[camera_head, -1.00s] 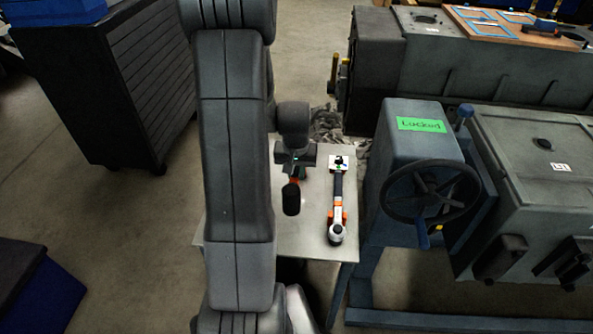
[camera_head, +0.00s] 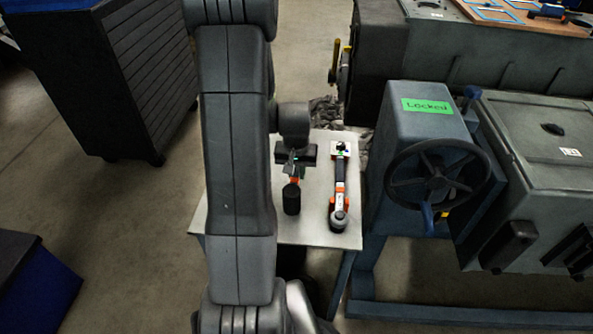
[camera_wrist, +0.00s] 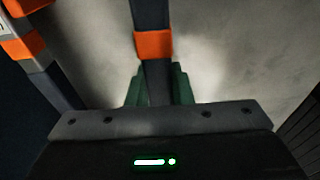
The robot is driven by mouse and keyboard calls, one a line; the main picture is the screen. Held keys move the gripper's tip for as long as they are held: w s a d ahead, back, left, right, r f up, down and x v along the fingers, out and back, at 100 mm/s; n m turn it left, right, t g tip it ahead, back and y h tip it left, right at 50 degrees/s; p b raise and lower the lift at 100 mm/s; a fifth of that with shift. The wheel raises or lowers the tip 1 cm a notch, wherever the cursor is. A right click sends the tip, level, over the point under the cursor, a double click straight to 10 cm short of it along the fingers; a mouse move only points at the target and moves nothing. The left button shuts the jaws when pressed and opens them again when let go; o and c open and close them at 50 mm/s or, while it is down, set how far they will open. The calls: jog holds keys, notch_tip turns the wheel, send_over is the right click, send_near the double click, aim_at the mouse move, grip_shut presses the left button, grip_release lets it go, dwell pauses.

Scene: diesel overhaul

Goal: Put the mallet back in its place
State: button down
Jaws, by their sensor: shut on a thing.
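The mallet has a black cylindrical head (camera_head: 291,200) and a dark handle with an orange band. My gripper (camera_head: 295,168) is shut on the mallet's handle over the metal table (camera_head: 312,232). In the wrist view the handle (camera_wrist: 157,82) runs between my green fingertips, with its orange band beyond them. The mallet head is out of the wrist view. I cannot tell whether the mallet touches the table. My arm hides the table's left part.
A long dark tool (camera_head: 340,185) with orange bands lies right of the mallet. A blue-grey stand with a handwheel (camera_head: 437,182) and a green "Locked" label (camera_head: 427,105) stands close to the table's right. A dark cabinet (camera_head: 110,85) stands at left. Floor between is open.

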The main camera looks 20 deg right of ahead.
jog(key=shift+f, duration=0.1)
dwell(0.3)
jog(key=shift+f+b, duration=0.9)
jog(key=shift+f, duration=0.1)
jog(key=c, duration=1.2)
grip_release()
jog(key=r, duration=0.4)
jog(key=s+r+p, duration=0.1)
jog(key=r, duration=0.4)
jog(key=r+p, duration=0.1)
jog(key=r, duration=0.3)
jog(key=shift+s+a+r, duration=0.35)
jog(key=shift+a, duration=0.05)
jog(key=shift+f, duration=0.15)
